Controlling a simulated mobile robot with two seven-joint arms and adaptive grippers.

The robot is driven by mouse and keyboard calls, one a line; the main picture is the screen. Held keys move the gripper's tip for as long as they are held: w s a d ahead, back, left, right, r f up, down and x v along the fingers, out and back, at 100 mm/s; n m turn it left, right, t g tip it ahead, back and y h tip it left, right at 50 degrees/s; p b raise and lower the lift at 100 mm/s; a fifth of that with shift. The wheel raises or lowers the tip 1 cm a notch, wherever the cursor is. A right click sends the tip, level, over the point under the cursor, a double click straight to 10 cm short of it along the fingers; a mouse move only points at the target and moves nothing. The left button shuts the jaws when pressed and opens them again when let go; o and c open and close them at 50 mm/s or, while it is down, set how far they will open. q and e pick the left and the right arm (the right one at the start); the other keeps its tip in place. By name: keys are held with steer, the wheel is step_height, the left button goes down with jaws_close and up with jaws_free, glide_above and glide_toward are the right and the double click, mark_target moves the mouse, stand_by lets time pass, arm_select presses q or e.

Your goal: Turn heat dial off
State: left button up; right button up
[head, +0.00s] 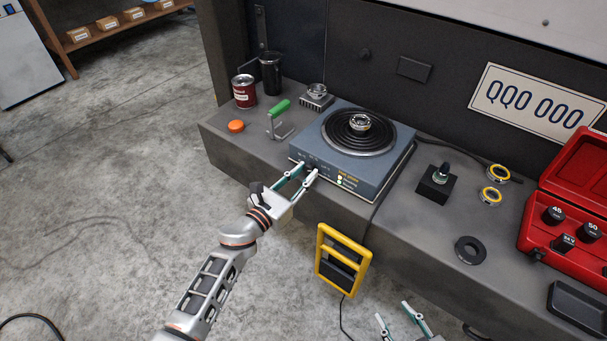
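The heat dial is on the front face of a blue-grey hot plate (375,178). I cannot make out the dial clearly, as my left gripper's fingers cover that part of the face. My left gripper (308,169) reaches up from below, with its two fingertips at the left part of the front face. The fingertips are a little apart with something dark between them. I cannot tell whether they hold the dial. My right gripper (392,310) is open and empty at the bottom edge of the view, below the bench and away from the hot plate.
A bearing-like metal part (360,123) sits on the hot plate's coil. A green-handled tool (279,108), an orange cap (236,126) and a red can (244,92) stand to the left. A yellow frame (322,255) hangs at the bench front. A red case (568,185) lies right.

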steer(key=shift+s+f, duration=0.15)
steer(key=shift+s, duration=0.1)
